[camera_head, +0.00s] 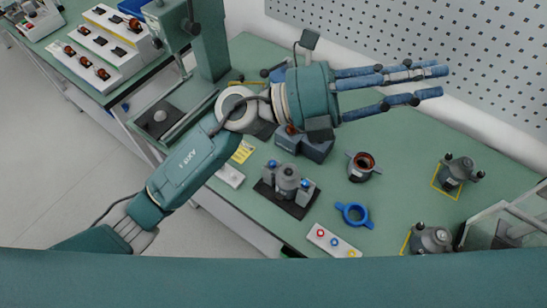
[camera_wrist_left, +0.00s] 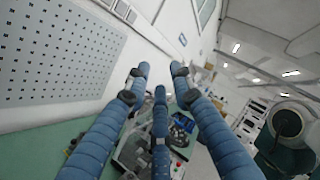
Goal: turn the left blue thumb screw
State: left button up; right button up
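A grey stator fixture (camera_head: 286,178) stands on a black plate on the green bench in the head view. The left blue thumb screw (camera_head: 272,164) is on its left side, and a second blue thumb screw (camera_head: 305,182) is on its right side. My left gripper (camera_head: 438,82) is above the bench at the back, up and right of the fixture, with its blue fingers pointing right. The fingers are apart and empty; they also show spread in the left wrist view (camera_wrist_left: 160,74). It does not touch either screw. My right gripper is not in view.
A blue ring (camera_head: 355,214), a copper-wound stator (camera_head: 362,165) and a button box (camera_head: 333,242) lie right of the fixture. Grey motor units (camera_head: 458,170) stand farther right. Dark blocks (camera_head: 304,145) sit behind the fixture. A perforated wall panel (camera_head: 430,40) borders the bench.

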pick_arm(q)
jog(key=s+d+f+m+g+y, duration=0.25)
jog(key=s+f+m+y, duration=0.2)
jog(key=f, duration=0.35)
jog(key=m+t+y, duration=0.3)
jog(key=m+y, duration=0.1)
jog(key=y, duration=1.3)
send_near(273, 162)
jog(key=f+p, duration=0.2)
jog(key=f, duration=0.1)
jog(key=f+p, duration=0.2)
jog(key=f, duration=0.2)
jog(key=shift+s+f, duration=0.2)
jog(key=shift+s, duration=0.05)
jog(key=shift+f, duration=0.65)
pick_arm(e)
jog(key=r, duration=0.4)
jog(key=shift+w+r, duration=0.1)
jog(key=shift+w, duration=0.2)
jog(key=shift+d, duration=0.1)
